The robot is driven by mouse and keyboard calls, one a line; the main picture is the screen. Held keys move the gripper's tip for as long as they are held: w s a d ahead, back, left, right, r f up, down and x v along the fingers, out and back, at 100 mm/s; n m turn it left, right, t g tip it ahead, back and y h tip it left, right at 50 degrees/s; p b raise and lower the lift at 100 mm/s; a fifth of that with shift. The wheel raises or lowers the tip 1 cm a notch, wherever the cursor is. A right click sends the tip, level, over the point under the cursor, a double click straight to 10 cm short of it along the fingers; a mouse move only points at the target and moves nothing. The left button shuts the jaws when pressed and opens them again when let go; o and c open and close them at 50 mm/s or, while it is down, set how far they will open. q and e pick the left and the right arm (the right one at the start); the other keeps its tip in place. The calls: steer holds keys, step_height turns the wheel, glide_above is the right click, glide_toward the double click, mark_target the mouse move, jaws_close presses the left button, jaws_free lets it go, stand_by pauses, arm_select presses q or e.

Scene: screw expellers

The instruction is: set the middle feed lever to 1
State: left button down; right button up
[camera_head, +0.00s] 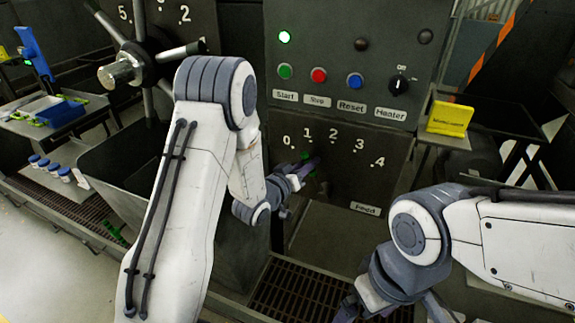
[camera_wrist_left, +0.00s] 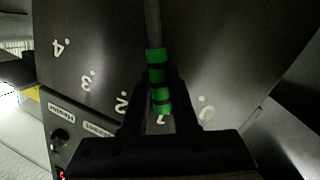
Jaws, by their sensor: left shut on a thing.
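The middle feed lever has a green grip with dark bands (camera_wrist_left: 158,75) and a grey rod in the left wrist view. Its tip points at the 1 on the dark feed dial plate (camera_head: 345,185), which is marked 0 to 4. My left gripper (camera_head: 304,168) is shut on the green grip, one finger on each side of it. In the head view the fingers hide most of the lever, and only bits of green show. My right gripper (camera_head: 392,310) is low in the head view, away from the dial, with its fingers spread and its tips partly cut off by the frame.
Above the dial is a panel with green, red and blue buttons (camera_head: 319,75) and a heater knob (camera_head: 398,84). A yellow sign (camera_head: 449,118) stands at the right. A spoked handwheel (camera_head: 140,62) is at the left. A floor grating (camera_head: 300,292) lies below.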

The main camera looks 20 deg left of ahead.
arm_select(q)
steer(key=shift+s+d+r+m, duration=0.1)
steer(key=shift+d+r+m, duration=0.1)
steer(key=shift+d+m, duration=0.3)
steer(key=c, duration=0.7)
jaws_free()
steer(key=shift+a, duration=0.15)
